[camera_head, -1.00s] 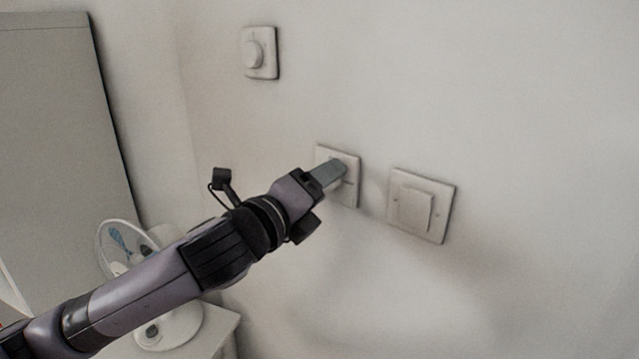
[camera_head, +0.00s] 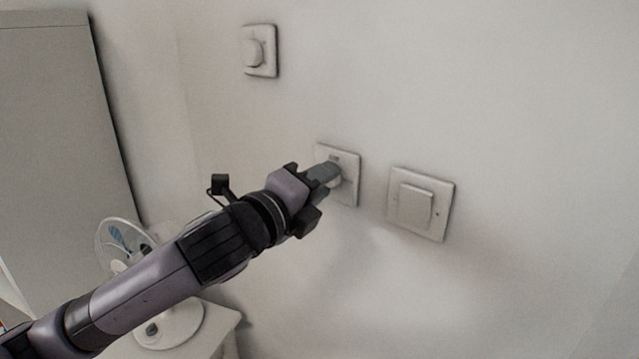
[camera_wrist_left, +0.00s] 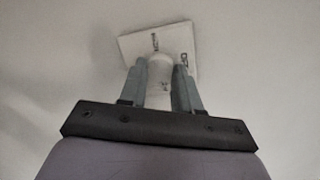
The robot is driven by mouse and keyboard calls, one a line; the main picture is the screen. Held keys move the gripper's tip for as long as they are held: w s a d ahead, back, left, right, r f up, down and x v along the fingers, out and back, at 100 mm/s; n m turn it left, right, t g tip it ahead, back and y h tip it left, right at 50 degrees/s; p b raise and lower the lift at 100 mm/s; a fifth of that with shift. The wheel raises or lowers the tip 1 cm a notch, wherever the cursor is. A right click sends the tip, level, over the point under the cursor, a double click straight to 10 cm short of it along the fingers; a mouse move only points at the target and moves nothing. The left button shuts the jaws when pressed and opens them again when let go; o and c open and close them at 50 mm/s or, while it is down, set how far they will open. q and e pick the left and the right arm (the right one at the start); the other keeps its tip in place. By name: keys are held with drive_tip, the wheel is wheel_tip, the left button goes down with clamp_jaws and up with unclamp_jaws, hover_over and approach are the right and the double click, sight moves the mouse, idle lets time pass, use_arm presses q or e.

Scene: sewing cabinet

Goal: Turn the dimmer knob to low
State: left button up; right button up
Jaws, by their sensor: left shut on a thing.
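The dimmer plate (camera_head: 350,160) is a white square on the wall, the middle one of three fittings. Its pale round knob (camera_wrist_left: 160,70) stands out from the plate (camera_wrist_left: 130,44) in the left wrist view. My left gripper (camera_head: 331,174) is shut on the knob, with one grey finger on either side of it. Small dark marks show on the plate around the knob, too blurred to read. In the head view the fingers hide most of the knob. My right gripper is not in view.
A wide rocker switch (camera_head: 416,206) is close to the right of the dimmer plate. Another plate with a round knob (camera_head: 258,52) is higher on the left. A fan (camera_head: 125,243) stands on a white surface at lower left, behind my arm. The wall at right is clear.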

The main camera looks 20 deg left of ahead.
use_arm(q)
drive_tip(key=shift+w+a+f+n+g+h, duration=0.1)
drive_tip(key=shift+n+g+h, duration=0.45)
drive_tip(key=shift+n, duration=4.55)
drive_tip(key=shift+a+r+n+g+h, duration=0.15)
drive_tip(key=shift+n+h, duration=0.75)
drive_tip(key=shift+n, duration=4.2)
drive_tip(key=shift+w+a+f+n+g+h, duration=0.15)
drive_tip(key=shift+n+h, duration=0.6)
drive_tip(key=shift+n, duration=4.35)
drive_tip(key=shift+s, duration=0.1)
drive_tip(key=o, duration=1.1)
drive_tip(key=shift+c, duration=0.2)
